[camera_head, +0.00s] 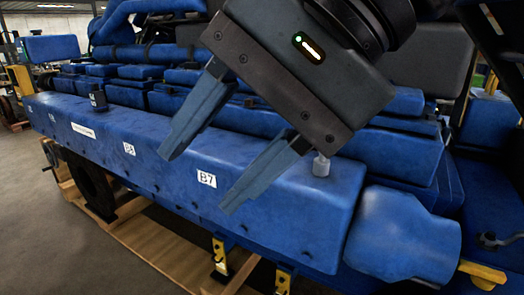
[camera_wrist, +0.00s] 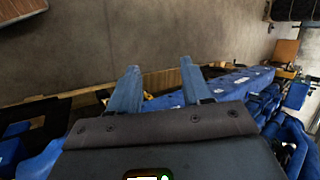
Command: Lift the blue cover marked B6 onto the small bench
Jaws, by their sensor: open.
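A long blue row of covers (camera_head: 270,190) runs along the engine's near side. One white label on it (camera_head: 206,179) reads B7. The label to its left (camera_head: 129,149) is small and could be B6 or B5; I cannot tell which. My gripper (camera_head: 197,182) is open and empty, its fingers apart in front of the row near the B7 label. In the wrist view my gripper (camera_wrist: 160,66) shows both fingers apart with nothing between them, and the blue row (camera_wrist: 236,82) runs off to the right. I cannot make out the small bench for certain.
Wooden planks (camera_head: 155,240) lie on the floor below the engine, with yellow brackets (camera_head: 220,256) under the row. A rounded blue housing (camera_head: 405,235) stands at the row's right end. An orange-brown object (camera_wrist: 286,50) stands far off. Grey floor (camera_wrist: 200,30) beside the engine is clear.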

